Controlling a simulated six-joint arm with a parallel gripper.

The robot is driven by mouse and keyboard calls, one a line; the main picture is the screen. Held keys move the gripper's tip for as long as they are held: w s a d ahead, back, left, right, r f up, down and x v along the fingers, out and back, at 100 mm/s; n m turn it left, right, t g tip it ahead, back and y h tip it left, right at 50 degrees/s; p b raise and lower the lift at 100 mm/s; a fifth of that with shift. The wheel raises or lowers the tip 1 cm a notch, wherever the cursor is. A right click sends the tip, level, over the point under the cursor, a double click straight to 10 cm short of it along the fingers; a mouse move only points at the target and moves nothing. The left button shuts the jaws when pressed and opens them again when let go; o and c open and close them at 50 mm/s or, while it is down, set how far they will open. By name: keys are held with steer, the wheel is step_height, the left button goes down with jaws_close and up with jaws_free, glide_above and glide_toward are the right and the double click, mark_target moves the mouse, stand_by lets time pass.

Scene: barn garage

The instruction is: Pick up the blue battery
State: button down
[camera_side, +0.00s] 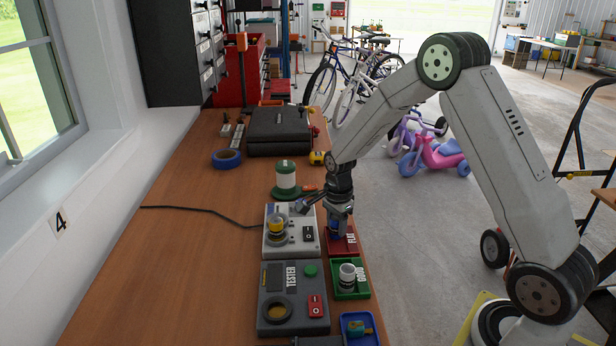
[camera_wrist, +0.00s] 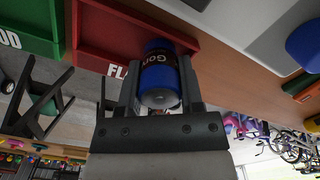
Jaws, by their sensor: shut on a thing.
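In the side view my gripper (camera_side: 338,207) is at the red FLAT tray (camera_side: 350,247), and part of the blue battery (camera_side: 333,229) shows below the fingers. The red tray (camera_wrist: 100,35) also shows behind the battery in the wrist view. Whether the battery touches the tray floor cannot be told.
A grey charger (camera_side: 305,245) with a yellow-topped battery (camera_side: 276,227) stands left of the tray. The green GOOD tray (camera_side: 362,290) holds a pale battery (camera_side: 347,274). The left bench is mostly clear.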

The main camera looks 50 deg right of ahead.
steer(key=shift+r, duration=0.15)
steer(key=shift+r, duration=0.45)
steer(key=s+a+r, duration=0.3)
steer(key=s+r, duration=0.8)
steer(key=s, duration=0.2)
steer(key=shift+s+r, duration=0.35)
steer(key=shift+r, duration=0.05)
steer(key=shift+w, duration=0.1)
stand_by(0.4)
